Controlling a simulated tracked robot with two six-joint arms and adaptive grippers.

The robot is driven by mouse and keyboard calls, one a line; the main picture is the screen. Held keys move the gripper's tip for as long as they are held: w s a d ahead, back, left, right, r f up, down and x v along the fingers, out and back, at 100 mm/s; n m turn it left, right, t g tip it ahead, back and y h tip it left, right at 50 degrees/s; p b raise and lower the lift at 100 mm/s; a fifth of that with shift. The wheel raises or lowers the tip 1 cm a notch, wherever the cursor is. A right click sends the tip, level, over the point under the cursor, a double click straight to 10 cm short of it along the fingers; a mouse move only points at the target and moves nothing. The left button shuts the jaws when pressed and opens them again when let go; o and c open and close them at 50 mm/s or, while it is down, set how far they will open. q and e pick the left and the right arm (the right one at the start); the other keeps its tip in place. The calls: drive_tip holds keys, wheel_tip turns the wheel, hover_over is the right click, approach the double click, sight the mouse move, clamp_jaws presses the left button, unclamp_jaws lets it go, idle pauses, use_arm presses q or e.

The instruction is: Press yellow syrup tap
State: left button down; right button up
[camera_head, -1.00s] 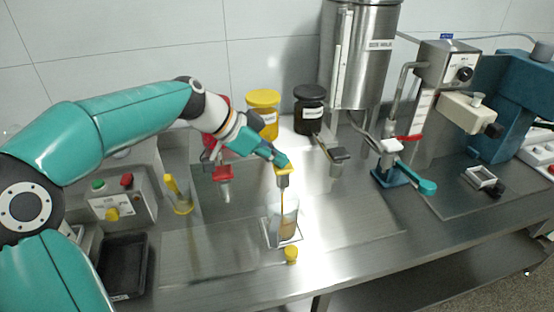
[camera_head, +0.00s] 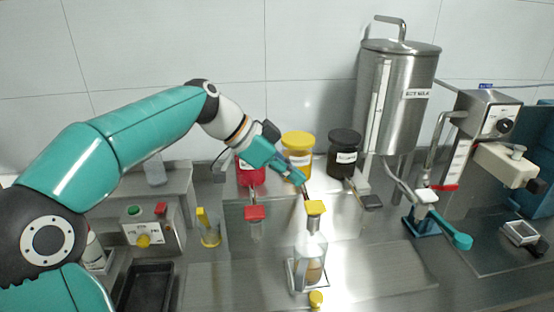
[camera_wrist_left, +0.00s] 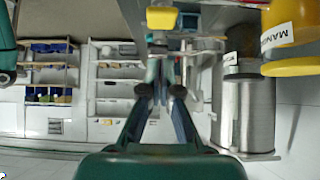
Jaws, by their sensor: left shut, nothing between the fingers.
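The yellow syrup tap (camera_head: 316,207) has a yellow top and stands at the front of the dispenser, below the yellow-lidded syrup jar (camera_head: 298,154). A clear container (camera_head: 311,255) stands under it with some amber liquid at the bottom. No stream shows below the tap now. My left gripper (camera_head: 304,182) is shut and empty, just above and behind the tap's yellow top, apart from it. In the left wrist view the closed fingers (camera_wrist_left: 161,90) point away, and a yellow block, likely the tap top (camera_wrist_left: 162,17), shows at the upper edge. My right gripper is not in view.
A red tap (camera_head: 255,212) and a dark tap (camera_head: 371,202) flank the yellow one. A black-lidded jar (camera_head: 344,154) and the soy milk tank (camera_head: 398,100) stand behind.

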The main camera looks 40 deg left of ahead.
use_arm(q)
drive_tip(key=v, duration=0.5)
drive_tip(key=shift+w+d, duration=0.1)
idle(1.5)
